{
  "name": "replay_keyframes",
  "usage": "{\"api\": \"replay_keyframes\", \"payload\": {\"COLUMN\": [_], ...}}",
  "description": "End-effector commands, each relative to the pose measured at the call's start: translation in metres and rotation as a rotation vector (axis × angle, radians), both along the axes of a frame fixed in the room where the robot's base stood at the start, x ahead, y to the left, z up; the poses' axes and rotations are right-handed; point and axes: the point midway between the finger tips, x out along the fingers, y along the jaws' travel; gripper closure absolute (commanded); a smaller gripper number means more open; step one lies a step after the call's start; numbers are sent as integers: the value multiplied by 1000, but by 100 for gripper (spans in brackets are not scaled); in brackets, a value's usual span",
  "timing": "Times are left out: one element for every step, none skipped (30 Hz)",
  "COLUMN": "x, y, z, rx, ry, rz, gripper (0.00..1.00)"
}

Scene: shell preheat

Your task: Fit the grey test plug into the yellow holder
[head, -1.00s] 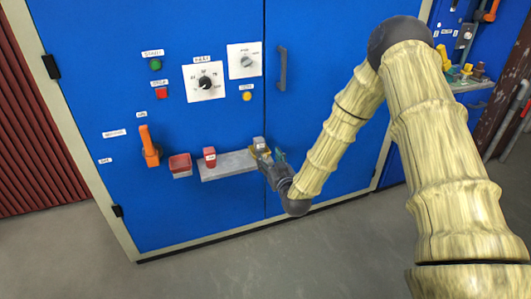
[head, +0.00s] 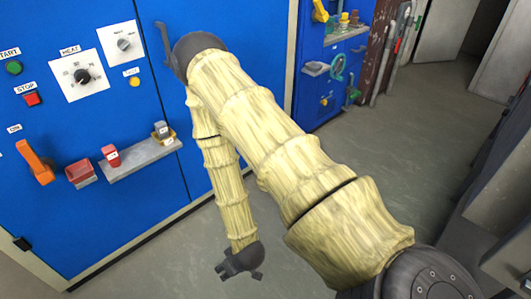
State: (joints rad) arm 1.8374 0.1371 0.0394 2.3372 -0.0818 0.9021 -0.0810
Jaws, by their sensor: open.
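The grey test plug (head: 161,129) stands upright in the yellow holder (head: 173,136), at the right end of a grey shelf on the blue cabinet. It looks seated, but its lower end is hidden by the holder, so I cannot tell how deep it sits. My gripper (head: 240,271) is open and empty. It is low over the floor, to the right of and below the shelf, well apart from the plug.
A red plug (head: 111,155) stands on the grey shelf (head: 138,158). To its left are a red bin (head: 80,172) and an orange lever (head: 37,165). A second blue panel (head: 330,90) stands further right.

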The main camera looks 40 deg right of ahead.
Motion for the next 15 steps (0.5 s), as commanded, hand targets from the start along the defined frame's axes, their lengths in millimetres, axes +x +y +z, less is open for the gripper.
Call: {"api": "replay_keyframes", "payload": {"x": [-37, -56, -79, -95, -109, -126, -136, -144, -154, -159, -162, -165, -166, -167, -167], "y": [-1, -2, -3, -5, -6, -8, -8, -8, -9, -10, -10, -10, -11, -11, -11], "z": [-8, -12, -15, -16, -17, -18, -18, -17, -17, -17, -17, -17, -16, -17, -17], "rx": [-13, -19, -28, -35, -41, -49, -54, -59, -63, -66, -68, -69, -70, -70, -70], "ry": [90, 139, 197, 236, 273, 314, 339, 361, 385, 398, 406, 414, 417, 418, 418], "rz": [-2, -6, -13, -18, -21, -28, -32, -36, -38, -41, -43, -44, -45, -46, -46], "gripper": [46, 46, 46, 46, 46, 46, 46, 46, 46, 46, 46, 46, 46, 46, 46]}}
